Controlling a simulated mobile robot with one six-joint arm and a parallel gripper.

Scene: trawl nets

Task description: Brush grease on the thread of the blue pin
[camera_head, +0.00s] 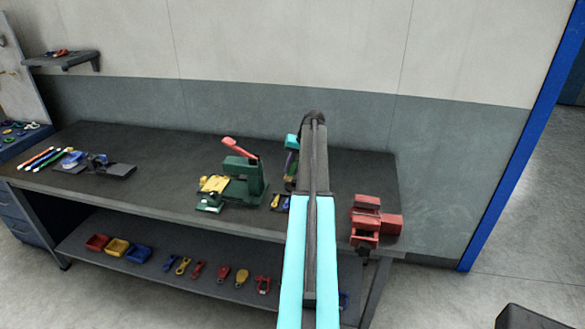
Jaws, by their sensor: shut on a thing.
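My arm reaches over the bench and hides much of its right middle. My gripper (291,167) shows only in part, at the left edge of my dark arm link, above the bench top. A small blue piece (285,203), perhaps the blue pin, lies beside a yellow piece (275,201) on a dark tray, below my gripper in the picture. Its thread is too small to make out. I cannot make out any grease.
A green press with a red handle (242,175) stands left of my arm. A red vice (366,220) is at the bench's right end. Coloured tools (40,158) lie at the left. Bins and shackles (117,247) fill the lower shelf (150,275). A wall stands behind.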

